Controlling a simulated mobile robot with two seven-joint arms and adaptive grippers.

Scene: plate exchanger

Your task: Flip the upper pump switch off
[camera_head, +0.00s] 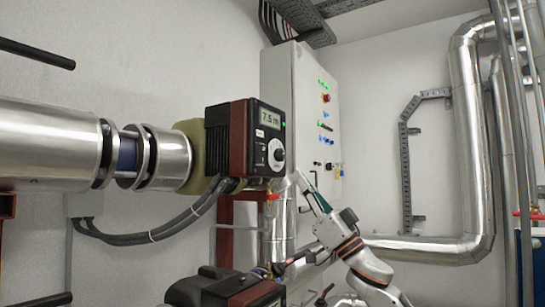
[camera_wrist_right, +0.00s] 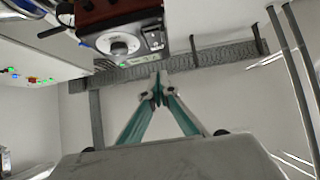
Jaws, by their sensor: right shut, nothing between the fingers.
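The upper pump (camera_head: 231,138) is a dark red and black box on the large silver pipe. Its front panel has a green display reading 7.5 m, a round dial (camera_head: 277,155) and a small switch area (camera_head: 261,154) left of the dial. The switch position is too small to tell. My right gripper (camera_head: 301,180) is below and right of the panel, apart from it in the picture. In the right wrist view, the gripper fingers (camera_wrist_right: 158,88) meet at the tips with nothing between them. The pump (camera_wrist_right: 118,15) and dial (camera_wrist_right: 120,45) show beyond them. My left gripper is out of view.
A white control cabinet (camera_head: 279,80) with lit buttons stands behind the pump. Black cables (camera_head: 180,228) hang below it. A lower pump (camera_head: 225,290) shows at the bottom edge. Silver pipes (camera_head: 470,140) run along the right wall.

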